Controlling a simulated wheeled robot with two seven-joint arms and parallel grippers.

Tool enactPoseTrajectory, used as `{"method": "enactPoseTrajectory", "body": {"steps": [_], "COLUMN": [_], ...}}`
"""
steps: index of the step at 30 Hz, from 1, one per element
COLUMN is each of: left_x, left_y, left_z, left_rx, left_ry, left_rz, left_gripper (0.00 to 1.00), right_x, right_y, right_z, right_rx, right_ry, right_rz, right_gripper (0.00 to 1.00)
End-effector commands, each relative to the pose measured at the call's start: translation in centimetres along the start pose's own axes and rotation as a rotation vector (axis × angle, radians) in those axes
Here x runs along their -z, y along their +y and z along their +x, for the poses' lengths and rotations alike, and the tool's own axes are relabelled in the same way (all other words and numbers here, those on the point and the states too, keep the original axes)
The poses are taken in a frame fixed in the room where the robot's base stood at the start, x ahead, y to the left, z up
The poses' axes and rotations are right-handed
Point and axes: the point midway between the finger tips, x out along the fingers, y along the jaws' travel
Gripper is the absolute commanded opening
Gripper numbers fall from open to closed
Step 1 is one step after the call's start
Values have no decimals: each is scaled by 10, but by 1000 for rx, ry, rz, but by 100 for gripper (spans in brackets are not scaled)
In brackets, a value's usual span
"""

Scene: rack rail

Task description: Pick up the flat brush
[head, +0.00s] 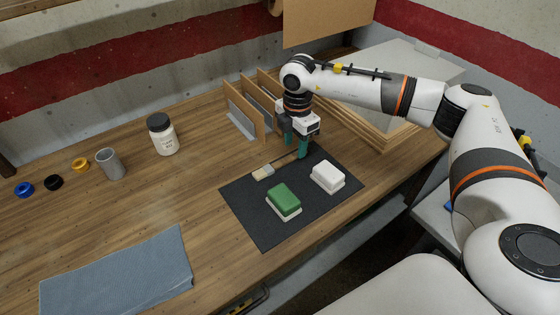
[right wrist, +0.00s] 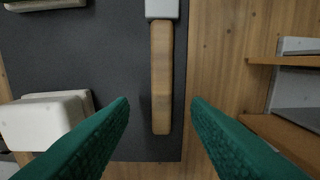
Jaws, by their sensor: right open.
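The flat brush (head: 264,172) lies on the dark mat (head: 246,215) near the mat's far edge, its pale bristle end toward the left. In the right wrist view its wooden handle (right wrist: 161,75) runs up to a light ferrule at the top edge; the bristles are out of that view. My right gripper (head: 296,146) points down over the handle end. In the right wrist view its two green fingers (right wrist: 160,108) are apart, one on each side of the handle's line, with nothing between them held. My left gripper is not in view.
A green-topped block (head: 284,200) and a white block (head: 328,176) sit on the mat. A wooden divider rack (head: 245,108) stands just behind the gripper. A jar (head: 162,138), grey cup (head: 110,164) and blue cloth (head: 120,275) lie left, with free wood between.

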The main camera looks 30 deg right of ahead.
Motion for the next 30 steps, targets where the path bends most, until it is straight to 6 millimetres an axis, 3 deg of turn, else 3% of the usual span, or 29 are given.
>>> {"method": "enactPoseTrajectory", "body": {"steps": [6, 13, 14, 22, 30], "left_x": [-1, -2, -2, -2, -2], "left_y": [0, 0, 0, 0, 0], "left_z": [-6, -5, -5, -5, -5], "left_rx": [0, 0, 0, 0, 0], "left_ry": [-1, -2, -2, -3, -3], "left_rz": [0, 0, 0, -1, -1], "left_gripper": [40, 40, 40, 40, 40], "right_x": [0, 0, 0, 0, 0], "right_y": [-1, -1, -1, -1, -2], "right_z": [25, 27, 27, 26, 25], "right_rx": [-1, 1, 1, 1, 2], "right_ry": [-1, 0, 0, 0, -1], "right_rz": [0, 0, 0, 0, 1], "right_gripper": [44, 44, 42, 0, 0]}}
